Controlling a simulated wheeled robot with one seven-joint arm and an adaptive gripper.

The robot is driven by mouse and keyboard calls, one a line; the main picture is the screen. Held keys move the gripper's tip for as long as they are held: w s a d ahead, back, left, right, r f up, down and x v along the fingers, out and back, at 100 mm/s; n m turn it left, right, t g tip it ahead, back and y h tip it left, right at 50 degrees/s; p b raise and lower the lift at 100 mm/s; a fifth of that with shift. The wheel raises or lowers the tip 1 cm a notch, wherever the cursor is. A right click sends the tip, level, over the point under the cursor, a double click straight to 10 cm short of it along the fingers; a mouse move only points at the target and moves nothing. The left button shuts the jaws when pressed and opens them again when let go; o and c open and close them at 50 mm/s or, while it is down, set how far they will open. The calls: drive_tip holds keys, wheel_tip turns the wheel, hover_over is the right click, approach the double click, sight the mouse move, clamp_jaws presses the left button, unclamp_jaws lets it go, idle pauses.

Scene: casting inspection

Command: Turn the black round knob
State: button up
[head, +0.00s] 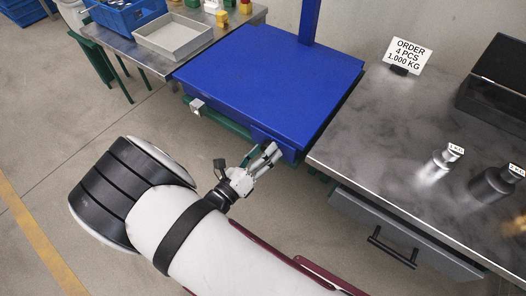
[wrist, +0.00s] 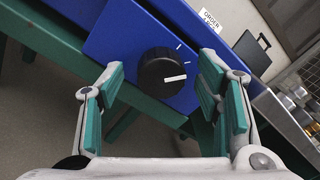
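The black round knob (wrist: 162,72) sits on the front face of a blue box (wrist: 118,38) in the wrist view, with a white pointer line toward its lower right. White marks are on the blue face beside it. My gripper (wrist: 158,88) is open, with green-padded fingers on the left and right of the knob and gaps on both sides; I cannot tell the depth between fingertips and knob. In the head view my gripper (head: 270,155) is at the front edge of the blue box (head: 270,75), and the knob is hidden there.
A steel table (head: 350,150) with a drawer (head: 400,235) stands on the right. It bears a sign (head: 408,54), a silver weight (head: 440,163), a dark weight (head: 490,185) and a black case (head: 500,75). On the left table are a grey tray (head: 172,37) and blue crate (head: 125,14).

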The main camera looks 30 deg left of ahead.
drive_tip(key=shift+r, duration=0.1)
wheel_tip(320, 180, up, 10)
idle(0.5)
idle(0.4)
